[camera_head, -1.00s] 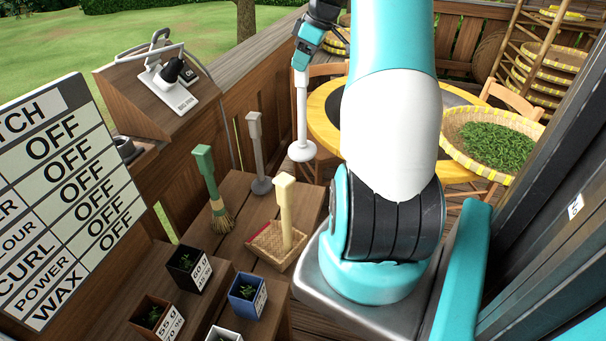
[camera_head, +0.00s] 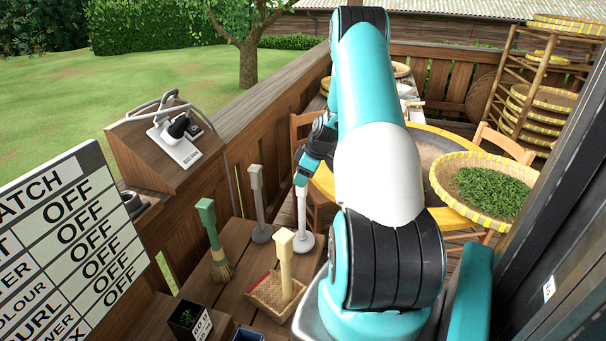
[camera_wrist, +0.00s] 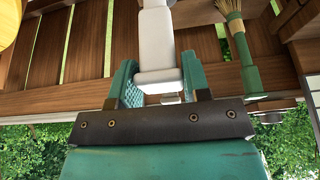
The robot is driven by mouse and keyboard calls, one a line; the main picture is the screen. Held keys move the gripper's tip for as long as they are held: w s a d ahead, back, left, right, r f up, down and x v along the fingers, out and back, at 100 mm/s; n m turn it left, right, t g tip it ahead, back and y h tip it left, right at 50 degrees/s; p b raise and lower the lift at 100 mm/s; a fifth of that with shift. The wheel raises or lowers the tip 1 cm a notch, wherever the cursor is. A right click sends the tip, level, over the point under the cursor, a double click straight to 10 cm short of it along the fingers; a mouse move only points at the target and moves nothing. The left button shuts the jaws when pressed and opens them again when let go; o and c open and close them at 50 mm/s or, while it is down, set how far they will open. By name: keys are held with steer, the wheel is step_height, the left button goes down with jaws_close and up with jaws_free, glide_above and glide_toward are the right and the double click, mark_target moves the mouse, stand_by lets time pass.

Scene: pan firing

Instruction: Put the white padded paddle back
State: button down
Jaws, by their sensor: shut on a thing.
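The white padded paddle (camera_head: 304,222) is upright, with its round pad at the bottom, at the back right of the low wooden bench. My gripper (camera_head: 302,180) is shut on the top of its handle. In the wrist view, the white handle (camera_wrist: 156,42) sits between the two green fingers of my gripper (camera_wrist: 158,66). The pad is at or just above the bench level; I cannot tell whether it touches.
A grey paddle (camera_head: 258,205), a green-handled brush (camera_head: 213,238) and a cream-handled tool (camera_head: 285,262) in a woven tray (camera_head: 262,292) stand close by on the bench. A round table (camera_head: 322,180) with a leaf basket (camera_head: 440,180) is behind my arm.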

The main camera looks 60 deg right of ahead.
steer(key=shift+f, duration=0.2)
steer(key=shift+f, duration=0.2)
steer(key=c, duration=0.6)
jaws_free()
steer(key=shift+r, duration=0.1)
